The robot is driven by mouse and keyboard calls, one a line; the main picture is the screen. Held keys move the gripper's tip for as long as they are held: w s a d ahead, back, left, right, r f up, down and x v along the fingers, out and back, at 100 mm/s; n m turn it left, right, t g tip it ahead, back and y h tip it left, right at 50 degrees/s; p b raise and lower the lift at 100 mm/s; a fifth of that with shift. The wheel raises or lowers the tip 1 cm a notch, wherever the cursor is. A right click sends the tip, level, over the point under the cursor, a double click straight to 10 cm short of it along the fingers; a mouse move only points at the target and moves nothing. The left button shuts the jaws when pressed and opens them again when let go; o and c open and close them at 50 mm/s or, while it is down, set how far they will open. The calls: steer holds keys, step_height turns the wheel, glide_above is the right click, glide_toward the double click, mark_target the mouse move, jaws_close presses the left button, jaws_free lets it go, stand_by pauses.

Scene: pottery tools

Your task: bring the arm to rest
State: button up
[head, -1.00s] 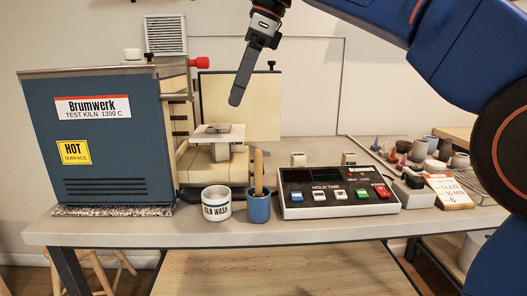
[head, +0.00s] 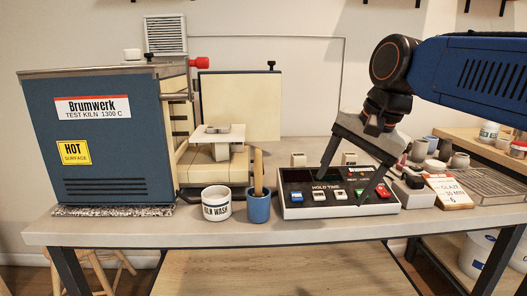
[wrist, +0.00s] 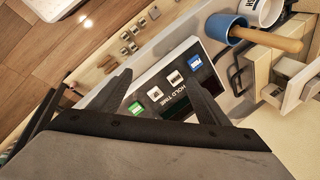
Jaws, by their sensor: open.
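My gripper (head: 342,190) is open and empty, its two dark fingers spread above the control box (head: 290,207) in the head view. In the wrist view my gripper (wrist: 158,78) points down at the control box (wrist: 177,62), with its fingers to either side of the coloured buttons. The fingers hide part of the box in both views; I cannot tell exactly how far above it they are. My blue arm (head: 470,75) reaches in from the right.
The blue test kiln (head: 110,170) stands at the left, with a small pale stand (head: 218,140) beside its opening. A kiln wash cup (head: 216,208) and a blue cup (head: 259,210) with a wooden handle are left of the box. A glaze card (head: 449,191) and small pots crowd the right.

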steer(key=s+d+f+n+h, duration=0.1)
steer(key=s+d+f+n, duration=0.3)
steer(key=f, duration=0.7)
steer(key=s+d+f+n+t+h, duration=0.1)
steer(key=s+d+f+n, duration=0.3)
steer(key=s+d+f, duration=0.3)
step_height(320, 180, down, 4)
steer(key=s, duration=0.2)
steer(key=shift+s+d+f, duration=0.15)
steer(key=shift+s+d, duration=0.2)
steer(key=shift+d, duration=0.05)
